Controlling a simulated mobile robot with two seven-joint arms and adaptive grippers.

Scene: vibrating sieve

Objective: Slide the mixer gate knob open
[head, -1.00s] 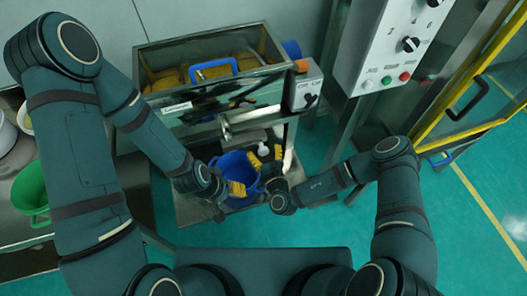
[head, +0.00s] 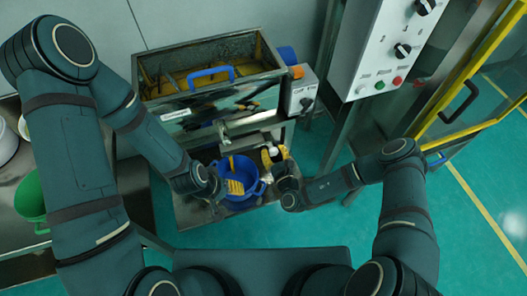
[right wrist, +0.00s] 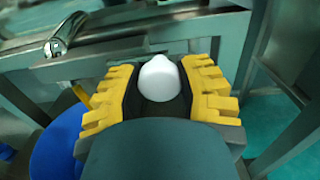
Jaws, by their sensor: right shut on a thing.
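The mixer is a steel box (head: 190,119) with a blue handle (head: 210,74) on top, at the upper middle of the head view. A white rounded knob (right wrist: 160,78) sits between the yellow fingers of my right gripper (right wrist: 158,90). The gripper is shut on it, with dark pads against both sides. In the head view my right gripper (head: 274,155) is below the mixer's front right, and only the white tip of the knob shows. My left gripper (head: 234,182) is over the blue bucket; its finger opening is unclear.
The blue bucket (head: 240,201) stands on a low steel shelf under the mixer, close to both grippers. A control box (head: 301,92) is on the mixer's right side. A green bucket (head: 31,203) stands at left. A switch panel (head: 372,60) and yellow-framed door (head: 470,60) are at right.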

